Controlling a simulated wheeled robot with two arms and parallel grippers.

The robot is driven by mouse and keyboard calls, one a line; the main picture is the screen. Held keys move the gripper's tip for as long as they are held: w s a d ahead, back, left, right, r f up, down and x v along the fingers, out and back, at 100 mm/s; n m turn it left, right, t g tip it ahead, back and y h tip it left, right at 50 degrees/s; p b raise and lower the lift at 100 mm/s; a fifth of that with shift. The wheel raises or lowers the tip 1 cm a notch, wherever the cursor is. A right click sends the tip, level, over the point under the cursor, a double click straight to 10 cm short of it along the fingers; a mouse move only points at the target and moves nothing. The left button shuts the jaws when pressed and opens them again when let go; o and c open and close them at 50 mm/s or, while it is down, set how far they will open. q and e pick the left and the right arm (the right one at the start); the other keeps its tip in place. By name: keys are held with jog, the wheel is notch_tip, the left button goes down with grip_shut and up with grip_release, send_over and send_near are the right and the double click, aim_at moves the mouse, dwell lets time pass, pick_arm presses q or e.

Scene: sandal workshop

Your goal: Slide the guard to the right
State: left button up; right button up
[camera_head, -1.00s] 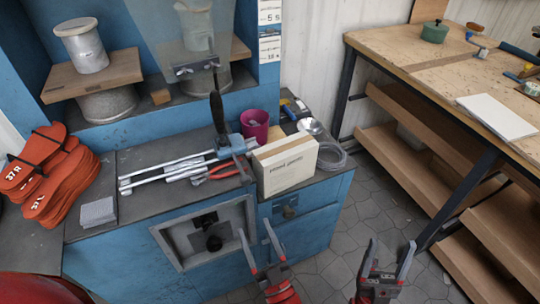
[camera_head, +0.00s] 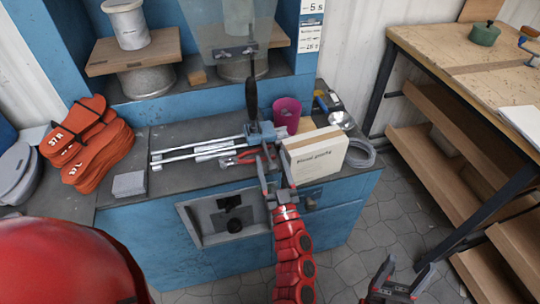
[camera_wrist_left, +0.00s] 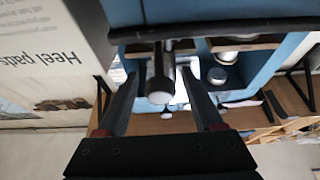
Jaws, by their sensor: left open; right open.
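The guard (camera_head: 232,28) is a clear, greyish panel hanging at the front of the blue press, with a dark bracket (camera_head: 236,52) near its lower edge. My left gripper (camera_head: 272,162) is open over the front edge of the bench, well below the guard and just left of a white box. In the left wrist view, a round-ended rod (camera_wrist_left: 160,88) shows between the spread fingers; I cannot tell which part it is. My right gripper (camera_head: 405,272) is open and empty above the floor at the lower right.
A black upright lever (camera_head: 251,95), metal rods (camera_head: 200,148) and red pliers (camera_head: 245,157) are on the bench. The white box (camera_head: 316,158) stands close right of my left gripper, and a magenta cup (camera_head: 286,113) behind. Orange soles (camera_head: 88,145) lie left.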

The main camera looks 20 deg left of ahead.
pick_arm(q)
jog(key=shift+x, duration=0.95)
grip_shut()
dwell(0.7)
